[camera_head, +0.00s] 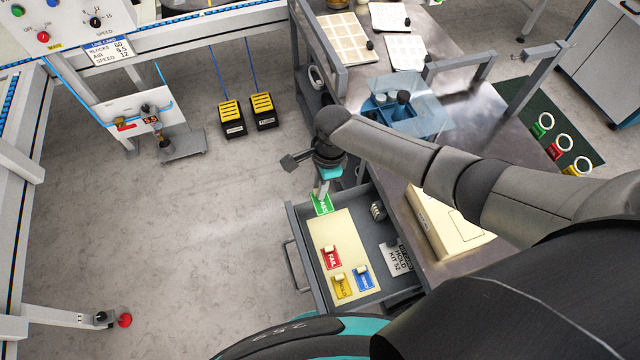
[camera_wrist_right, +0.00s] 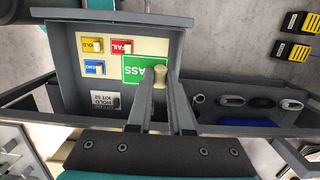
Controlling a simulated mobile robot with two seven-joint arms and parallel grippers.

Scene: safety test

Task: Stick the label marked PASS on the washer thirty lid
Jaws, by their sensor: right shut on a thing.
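The green PASS label (camera_head: 321,204) is at the back end of an open grey drawer (camera_head: 299,228). My right gripper (camera_head: 322,190) points down and is shut on the label's pale tab. In the right wrist view the PASS label (camera_wrist_right: 138,69) shows by the fingers (camera_wrist_right: 161,80), partly hidden by one of them. I cannot tell whether the label touches the drawer floor. A red FAIL label (camera_head: 331,257), a yellow label (camera_head: 341,286) and a blue label (camera_head: 363,278) lie on a cream sheet in the drawer. I cannot make out which thing is the washer thirty lid. My left gripper is not in view.
A grey HOLD kit card (camera_head: 398,259) lies at the drawer's right. The bench (camera_head: 475,112) carries a clear blue box (camera_head: 417,118) and a cream box (camera_head: 447,226). Yellow-black pedals (camera_head: 262,110) stand on open floor to the left.

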